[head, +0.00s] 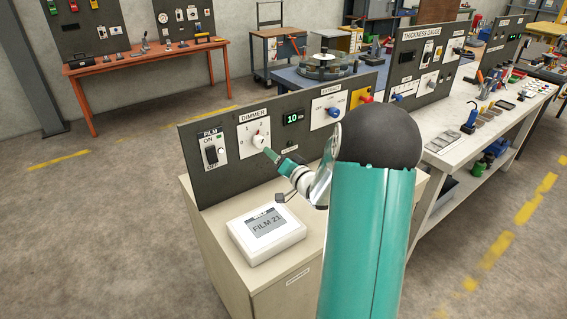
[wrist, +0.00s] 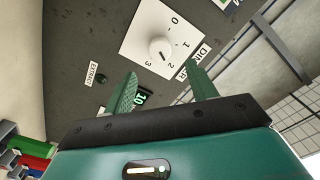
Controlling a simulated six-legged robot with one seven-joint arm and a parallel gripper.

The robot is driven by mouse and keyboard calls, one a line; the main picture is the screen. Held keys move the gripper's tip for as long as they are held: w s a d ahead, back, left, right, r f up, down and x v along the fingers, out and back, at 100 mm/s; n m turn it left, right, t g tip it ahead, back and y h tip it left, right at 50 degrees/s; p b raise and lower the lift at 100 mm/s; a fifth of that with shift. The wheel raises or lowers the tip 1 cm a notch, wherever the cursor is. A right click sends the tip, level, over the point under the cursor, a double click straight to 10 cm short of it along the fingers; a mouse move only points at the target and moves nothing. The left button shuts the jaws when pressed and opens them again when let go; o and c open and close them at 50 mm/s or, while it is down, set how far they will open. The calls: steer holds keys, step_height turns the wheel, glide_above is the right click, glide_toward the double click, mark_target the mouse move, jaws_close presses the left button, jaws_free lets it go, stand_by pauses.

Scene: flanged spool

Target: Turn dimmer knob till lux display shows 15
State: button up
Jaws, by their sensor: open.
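The dimmer knob (head: 260,141) is a round white knob on a white square plate marked DIMMER, on the dark upright panel. The lux display (head: 293,118) beside it on the right reads 10 in green digits. My gripper (head: 270,153) is in front of the knob, slightly below and to the right in the head view. In the wrist view the knob (wrist: 160,48) is beyond the fingertips, roughly between them, with scale numbers 0 to 3 around it. My gripper (wrist: 165,80) is open with nothing between its fingers. The direction of the knob's pointer is hard to tell.
A FILM switch (head: 211,153) is left of the dimmer. A blue knob (head: 333,112) and a red-and-yellow button (head: 363,97) are to its right. A white box with a FILM 21 screen (head: 266,232) lies on the bench below. Bare bench top lies around that box.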

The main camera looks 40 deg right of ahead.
steer(key=shift+s+a, duration=0.1)
steer(key=shift+s, duration=1.65)
